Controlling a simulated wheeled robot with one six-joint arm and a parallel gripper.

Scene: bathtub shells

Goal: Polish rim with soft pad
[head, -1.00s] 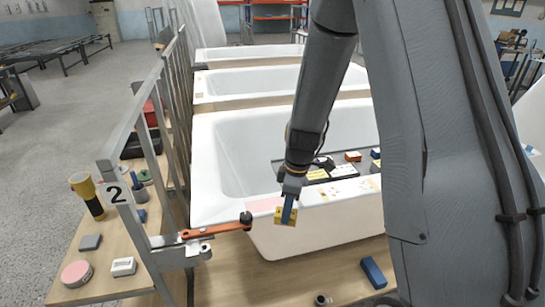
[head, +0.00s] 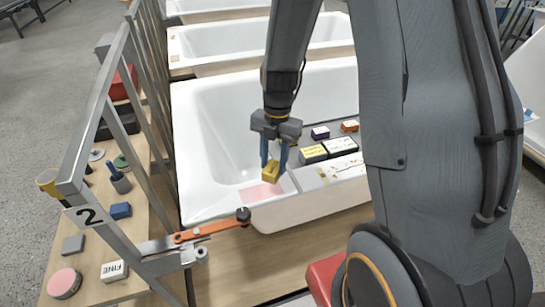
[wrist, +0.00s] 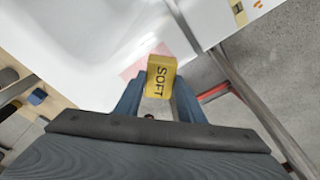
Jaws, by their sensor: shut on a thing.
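My gripper (head: 274,158) is shut on a yellow block marked SOFT, the soft pad (head: 271,172). In the wrist view the pad (wrist: 160,77) sits between the two blue fingers with its lettering facing the camera. The pad is above the near rim of the white bathtub (head: 203,110), close to a pink patch (head: 258,194) on that rim. In the wrist view the pink patch (wrist: 133,68) shows just left of the pad. I cannot tell whether the pad touches the rim.
An orange clamp (head: 205,231) with a dark knob reaches from the metal rail (head: 95,160) to the tub's near corner. Several small blocks lie on the tub's tray. A side shelf at left holds a FINE block (head: 114,271), a pink round pad (head: 64,283) and a blue block (head: 120,210).

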